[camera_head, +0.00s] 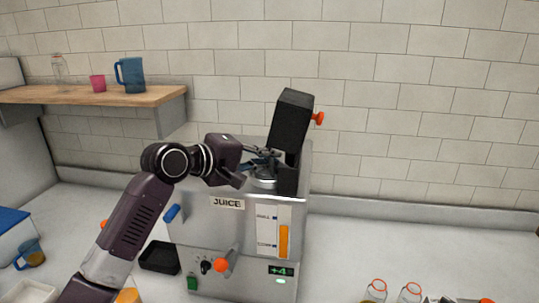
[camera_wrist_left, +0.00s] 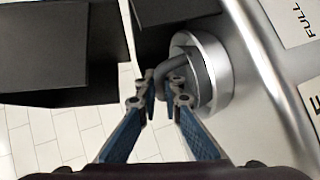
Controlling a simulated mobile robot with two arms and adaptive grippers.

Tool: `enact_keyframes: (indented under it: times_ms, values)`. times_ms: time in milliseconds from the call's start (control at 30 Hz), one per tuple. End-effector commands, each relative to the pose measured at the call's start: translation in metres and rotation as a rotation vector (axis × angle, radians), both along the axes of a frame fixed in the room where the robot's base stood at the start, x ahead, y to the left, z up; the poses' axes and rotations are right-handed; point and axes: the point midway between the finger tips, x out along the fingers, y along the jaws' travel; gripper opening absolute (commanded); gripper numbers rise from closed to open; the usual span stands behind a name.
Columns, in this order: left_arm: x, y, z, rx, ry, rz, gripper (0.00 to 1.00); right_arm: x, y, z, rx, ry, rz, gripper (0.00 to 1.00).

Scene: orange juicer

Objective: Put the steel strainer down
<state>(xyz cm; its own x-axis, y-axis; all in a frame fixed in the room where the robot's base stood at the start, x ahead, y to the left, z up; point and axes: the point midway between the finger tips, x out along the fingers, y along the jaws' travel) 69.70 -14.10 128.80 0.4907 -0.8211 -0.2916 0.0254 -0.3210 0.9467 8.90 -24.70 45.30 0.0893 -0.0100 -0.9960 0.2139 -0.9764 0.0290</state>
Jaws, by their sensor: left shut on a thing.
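The steel strainer (camera_head: 265,182) is at the top of the juicer (camera_head: 228,231), below the raised black lid (camera_head: 292,118). In the left wrist view the strainer (camera_wrist_left: 222,72) is a round, shiny steel piece with a dark grey curved handle. My left gripper (camera_head: 264,162) is over the juicer's top. In the left wrist view its blue-padded fingers (camera_wrist_left: 161,92) are closed in around the end of the handle. Whether the strainer rests in its seat or is slightly above it, I cannot tell. My right gripper is not in view.
A wooden shelf (camera_head: 150,96) at the left holds a blue jug (camera_head: 132,75), a pink cup (camera_head: 98,83) and a clear bottle (camera_head: 60,70). A black tray (camera_head: 160,257) is left of the juicer. Bottles (camera_head: 410,292) stand at the front right. The counter right of the juicer is mostly clear.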

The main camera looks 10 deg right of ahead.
Motion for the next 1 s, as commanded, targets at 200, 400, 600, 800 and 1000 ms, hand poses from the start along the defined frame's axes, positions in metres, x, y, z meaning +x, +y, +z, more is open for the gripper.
enact_keyframes:
  times_ms: [200, 400, 600, 800, 1000]
  values:
    - [0.000, 0.000, -0.001, -0.001, 0.000, 0.000, 0.00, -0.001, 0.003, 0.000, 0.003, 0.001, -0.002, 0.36]
    - [0.000, 0.000, -0.002, 0.000, 0.000, 0.000, 0.24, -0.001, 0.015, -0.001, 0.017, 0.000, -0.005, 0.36]
    - [0.000, 0.000, -0.002, 0.000, 0.000, 0.000, 0.24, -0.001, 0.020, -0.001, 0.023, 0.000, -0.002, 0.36]
    - [-0.004, 0.008, 0.002, -0.001, -0.001, 0.001, 0.24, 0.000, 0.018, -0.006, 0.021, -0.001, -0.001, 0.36]
    - [-0.023, 0.041, 0.011, -0.001, -0.003, 0.001, 0.24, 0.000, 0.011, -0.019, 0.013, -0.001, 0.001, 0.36]
